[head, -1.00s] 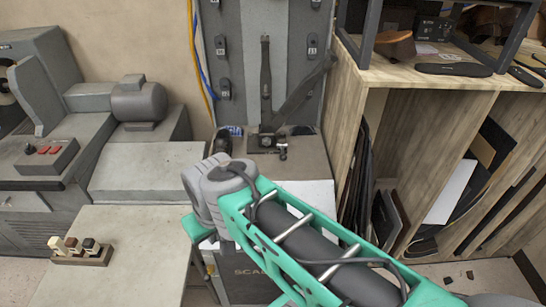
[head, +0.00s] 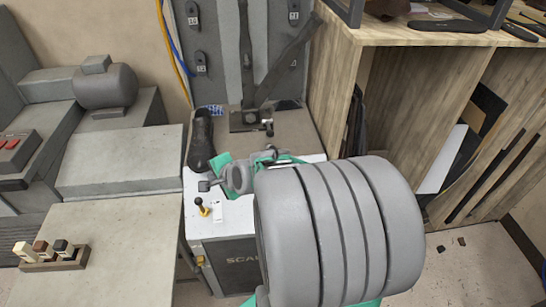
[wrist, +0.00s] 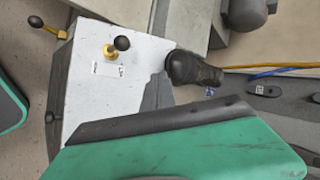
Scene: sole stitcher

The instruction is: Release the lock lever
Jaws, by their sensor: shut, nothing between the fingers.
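A short brass lever with a black knob (head: 202,206) stands on the white front top of the stitcher (head: 208,225), beside a small white label. It also shows in the wrist view (wrist: 117,46). A second brass lever with a black knob sticks out from the machine's side in the wrist view (wrist: 43,26); I cannot tell which is the lock lever.
A dark upright panel (head: 222,60) with straps rises at the back. A wooden shelf unit (head: 420,90) is close on the right. A low table (head: 110,240) with small stamps is at left.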

